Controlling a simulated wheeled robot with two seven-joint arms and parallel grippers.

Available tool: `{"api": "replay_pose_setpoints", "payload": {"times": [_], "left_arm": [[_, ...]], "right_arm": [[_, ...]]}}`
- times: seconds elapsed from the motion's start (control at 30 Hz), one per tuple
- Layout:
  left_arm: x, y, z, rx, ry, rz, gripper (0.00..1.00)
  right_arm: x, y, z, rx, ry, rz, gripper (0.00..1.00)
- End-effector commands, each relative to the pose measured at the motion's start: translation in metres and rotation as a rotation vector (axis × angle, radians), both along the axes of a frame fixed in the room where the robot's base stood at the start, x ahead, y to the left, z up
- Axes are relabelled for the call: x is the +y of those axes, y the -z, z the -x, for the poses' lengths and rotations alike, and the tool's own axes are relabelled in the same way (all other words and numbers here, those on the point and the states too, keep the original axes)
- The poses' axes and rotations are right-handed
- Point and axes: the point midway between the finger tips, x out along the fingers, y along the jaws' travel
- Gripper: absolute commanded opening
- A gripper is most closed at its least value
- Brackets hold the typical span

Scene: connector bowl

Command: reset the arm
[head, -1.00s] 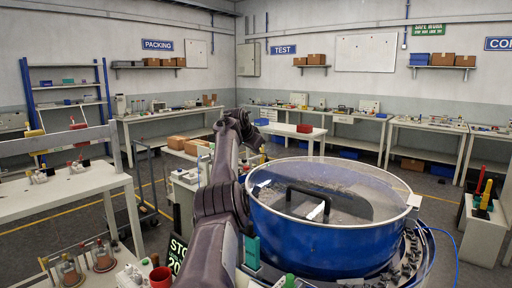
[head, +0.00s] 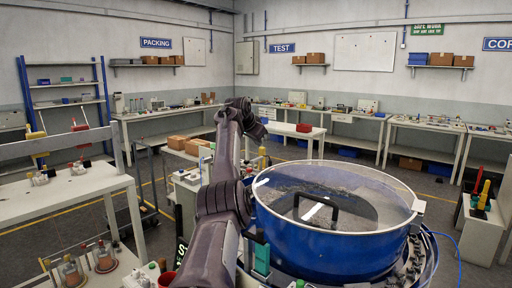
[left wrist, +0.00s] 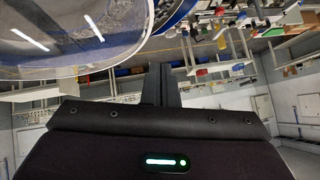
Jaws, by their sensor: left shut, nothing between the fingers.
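My left arm rises from the bottom middle of the head view, left of the blue bowl, with its forearm pointing up and away. My left gripper (head: 262,130) is at the far end of that arm, small and dark, raised beyond the bowl's left side. In the left wrist view its two dark fingers (left wrist: 161,84) are together with nothing between them. The blue bowl (head: 330,243) has a clear lid (head: 375,190) with a black handle (head: 318,205). Part of the bowl and lid shows at the upper left of the left wrist view (left wrist: 70,35). My right gripper is not visible.
A white bench (head: 70,195) with small fixtures stands at the left. Brown boxes (head: 190,145) sit on a low table behind my arm.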

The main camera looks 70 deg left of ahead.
Motion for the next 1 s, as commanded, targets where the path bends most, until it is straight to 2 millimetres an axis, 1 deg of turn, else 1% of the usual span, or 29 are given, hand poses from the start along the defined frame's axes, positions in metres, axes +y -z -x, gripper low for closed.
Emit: {"api": "replay_pose_setpoints", "payload": {"times": [0.03, 0.17, 0.2, 0.4, 0.5, 0.67, 0.8, 0.87, 1.0], "left_arm": [[-0.003, 0.001, 0.005, -0.001, -0.001, -0.004, 0.0], [-0.011, -0.017, 0.019, -0.004, -0.001, -0.003, 0.0], [-0.013, -0.024, 0.024, -0.004, 0.0, -0.003, 0.0], [-0.023, -0.046, 0.043, -0.003, 0.001, -0.001, 0.0], [-0.026, -0.052, 0.048, -0.001, 0.0, 0.0, 0.0], [-0.028, -0.055, 0.05, 0.0, 0.001, -0.001, 0.0], [-0.028, -0.056, 0.05, 0.0, 0.001, -0.001, 0.0], [-0.028, -0.06, 0.05, 0.0, 0.001, -0.001, 0.0], [-0.027, -0.084, 0.05, 0.0, 0.001, -0.001, 0.0]], "right_arm": [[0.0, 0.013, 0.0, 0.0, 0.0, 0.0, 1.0], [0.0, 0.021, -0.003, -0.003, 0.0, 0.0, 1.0], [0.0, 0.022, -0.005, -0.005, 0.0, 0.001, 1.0], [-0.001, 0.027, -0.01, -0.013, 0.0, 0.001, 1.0], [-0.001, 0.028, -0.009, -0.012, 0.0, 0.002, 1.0], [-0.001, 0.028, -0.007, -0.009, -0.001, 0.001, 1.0], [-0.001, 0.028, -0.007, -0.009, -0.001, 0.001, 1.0], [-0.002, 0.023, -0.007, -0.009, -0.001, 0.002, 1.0], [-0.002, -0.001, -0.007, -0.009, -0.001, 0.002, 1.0]]}}
